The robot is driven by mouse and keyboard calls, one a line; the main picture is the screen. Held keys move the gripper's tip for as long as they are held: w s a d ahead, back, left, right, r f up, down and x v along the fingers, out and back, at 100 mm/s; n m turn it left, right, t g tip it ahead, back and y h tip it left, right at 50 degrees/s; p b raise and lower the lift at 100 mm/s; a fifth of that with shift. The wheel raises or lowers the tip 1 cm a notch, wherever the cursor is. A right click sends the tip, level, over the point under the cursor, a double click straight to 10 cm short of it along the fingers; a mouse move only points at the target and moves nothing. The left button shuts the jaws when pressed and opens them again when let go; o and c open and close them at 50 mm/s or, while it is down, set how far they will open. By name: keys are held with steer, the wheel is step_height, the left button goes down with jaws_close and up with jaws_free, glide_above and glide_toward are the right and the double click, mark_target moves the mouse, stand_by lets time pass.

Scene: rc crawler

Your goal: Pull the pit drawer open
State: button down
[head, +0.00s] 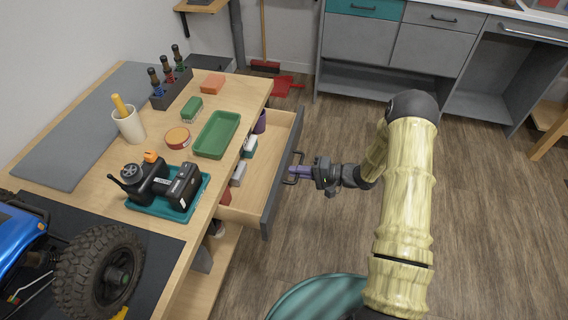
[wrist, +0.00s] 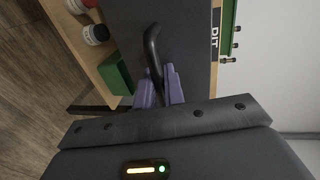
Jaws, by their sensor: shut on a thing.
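The pit drawer (head: 281,185) stands pulled out from the right side of the wooden workbench, and its wooden inside shows. Its dark grey front also fills the middle of the wrist view (wrist: 190,40), with a "PIT" label. The black bar handle (wrist: 152,48) passes between the purple fingers of my gripper (wrist: 160,90). My gripper (head: 299,171) is shut on the handle, outside the drawer front. Inside the drawer lie a purple item (head: 260,122), a teal and white item (head: 249,147) and a pale grey block (head: 238,174).
The workbench (head: 206,178) carries a green tray (head: 217,134), a teal tray with a radio controller and battery, a cup and a tool rack. A round teal-topped seat (head: 318,298) stands at the bottom.

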steer(key=f+p+v, duration=0.2)
steer(key=v, duration=0.8)
steer(key=shift+d, duration=0.6)
steer(key=shift+s+d+f, duration=0.15)
steer(key=shift+d, duration=0.05)
steer(key=c, duration=1.9)
jaws_free()
steer(key=shift+a, duration=0.2)
steer(key=shift+s, duration=0.1)
steer(key=v, duration=1.7)
steer(key=shift+d+p, duration=0.25)
steer(key=shift+p, duration=0.15)
